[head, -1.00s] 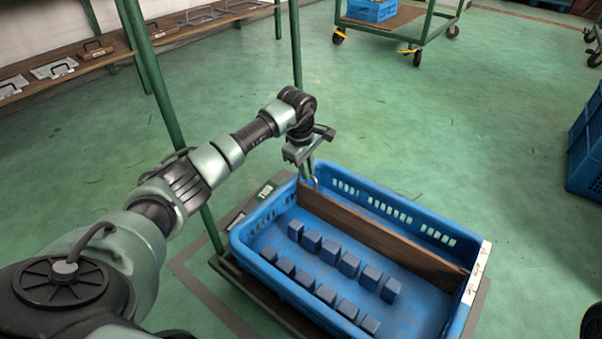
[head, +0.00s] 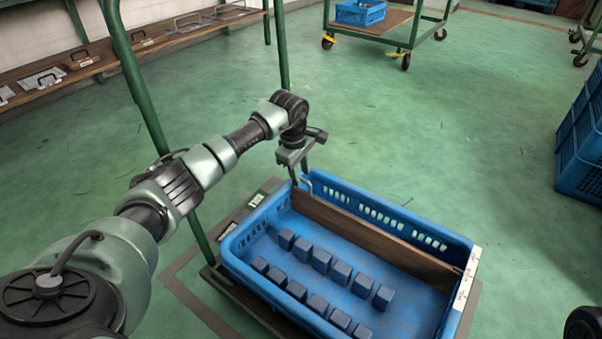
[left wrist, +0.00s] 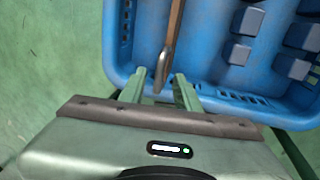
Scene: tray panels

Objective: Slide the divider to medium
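The brown divider (head: 375,240) stands upright across the blue crate (head: 237,269), nearer its far long side. A curved metal handle on its left end (head: 308,186) shows in the head view, and in the left wrist view the handle (left wrist: 166,62) reaches between my fingers. My left gripper (head: 303,175) is over the crate's left end; in the left wrist view the gripper (left wrist: 161,75) is open, with a finger on each side of the handle and gaps showing. A white label strip (head: 467,280) with dark marks, too small to read, lies on the right rim. My right gripper is not in view.
Two rows of blue blocks (head: 320,258) lie in the crate on the near side of the divider. The strip behind the divider looks empty. A green post (head: 283,45) stands behind my left gripper. Stacked blue crates (head: 580,145) stand at right; a cart (head: 390,30) is farther back.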

